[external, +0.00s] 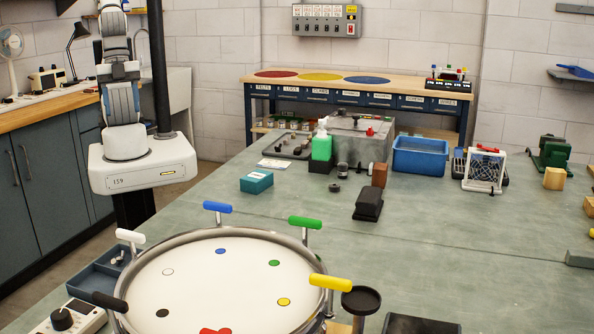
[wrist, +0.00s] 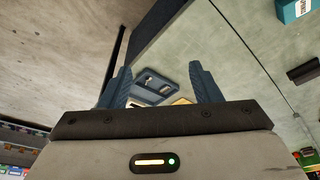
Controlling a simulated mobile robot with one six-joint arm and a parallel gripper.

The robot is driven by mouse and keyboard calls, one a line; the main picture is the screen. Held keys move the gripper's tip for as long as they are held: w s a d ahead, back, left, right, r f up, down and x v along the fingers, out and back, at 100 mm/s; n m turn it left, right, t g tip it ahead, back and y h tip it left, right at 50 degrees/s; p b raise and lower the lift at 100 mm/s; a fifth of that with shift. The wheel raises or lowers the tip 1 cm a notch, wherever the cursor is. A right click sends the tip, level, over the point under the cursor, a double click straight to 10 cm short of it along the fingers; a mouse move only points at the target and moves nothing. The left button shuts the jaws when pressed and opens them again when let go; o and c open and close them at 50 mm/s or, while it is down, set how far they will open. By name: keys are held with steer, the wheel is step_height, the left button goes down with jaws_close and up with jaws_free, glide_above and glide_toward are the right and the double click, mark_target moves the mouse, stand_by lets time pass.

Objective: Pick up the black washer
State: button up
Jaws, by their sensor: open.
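A small flat black piece (external: 334,188), which looks like the black washer, lies on the green bench top in front of the grey metal block. It is too small to make out a hole. I cannot pick it out in the wrist view. My gripper (wrist: 160,68) shows in the wrist view with its two blue fingers wide apart and nothing between them. It is high above the bench's edge, far from the black piece. In the external view my arm stands folded at the left, and its fingers cannot be made out.
A grey metal block (external: 347,147), a green bottle (external: 321,146), a brown block (external: 379,174) and a black block (external: 369,204) stand near the piece. A teal box (external: 257,182) lies to its left. A large drum (external: 190,290) with coloured handles fills the front.

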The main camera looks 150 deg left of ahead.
steer(key=w+a+b, duration=0.3)
steer(key=w+a, duration=0.8)
steer(key=w, duration=0.1)
steer(key=b, duration=0.5)
glide_toward(334, 185)
steer(key=p+x, duration=0.1)
steer(key=x, duration=0.7)
steer(key=shift+a+f, duration=0.1)
steer(key=c, duration=1.1)
